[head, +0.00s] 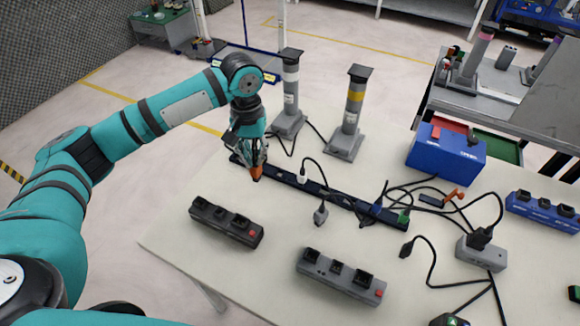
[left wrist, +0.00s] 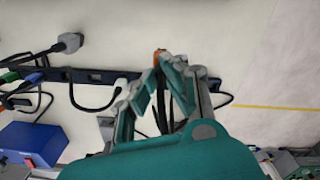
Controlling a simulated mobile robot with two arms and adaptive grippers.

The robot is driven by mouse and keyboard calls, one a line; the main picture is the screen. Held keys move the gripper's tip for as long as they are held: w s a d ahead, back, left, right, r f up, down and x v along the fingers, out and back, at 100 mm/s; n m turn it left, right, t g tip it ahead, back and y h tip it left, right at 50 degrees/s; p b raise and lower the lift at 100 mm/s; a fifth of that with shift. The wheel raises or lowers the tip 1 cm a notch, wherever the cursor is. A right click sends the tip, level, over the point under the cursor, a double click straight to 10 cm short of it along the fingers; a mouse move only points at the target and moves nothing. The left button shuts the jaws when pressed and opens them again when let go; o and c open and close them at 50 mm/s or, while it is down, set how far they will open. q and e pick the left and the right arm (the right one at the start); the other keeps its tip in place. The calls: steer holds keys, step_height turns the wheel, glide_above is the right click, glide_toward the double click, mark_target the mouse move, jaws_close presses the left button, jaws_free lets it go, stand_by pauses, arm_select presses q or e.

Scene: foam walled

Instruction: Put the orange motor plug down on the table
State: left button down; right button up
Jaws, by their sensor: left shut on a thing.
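The orange motor plug (head: 257,174) is at the tips of my left gripper (head: 253,158), which is shut on it. The plug hangs over the left part of the white table (head: 180,240), close to the left end of the long dark power strip. In the left wrist view the plug (left wrist: 159,54) shows as a small orange piece between the fingertips of the gripper (left wrist: 163,62). I cannot tell whether the plug touches the table. My right gripper is not in view.
The long dark strip (head: 340,197) with several cables runs across the table. A dark socket block (head: 226,222) and a grey socket block (head: 340,276) lie nearer. Two grey posts (head: 289,95) stand behind. A blue box (head: 447,150) is at the right. Bare table lies left of the dark block.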

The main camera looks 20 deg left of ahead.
mark_target(257, 176)
arm_select(q)
step_height(257, 176, down, 7)
steer(key=shift+f+p, duration=0.1)
steer(key=shift+p, duration=0.25)
steer(key=shift+f, duration=0.3)
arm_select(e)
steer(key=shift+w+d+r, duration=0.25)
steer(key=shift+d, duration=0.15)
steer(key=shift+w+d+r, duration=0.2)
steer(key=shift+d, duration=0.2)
arm_select(q)
steer(key=c, duration=1.4)
jaws_free()
steer(key=shift+f, duration=0.1)
steer(key=shift+c, duration=0.2)
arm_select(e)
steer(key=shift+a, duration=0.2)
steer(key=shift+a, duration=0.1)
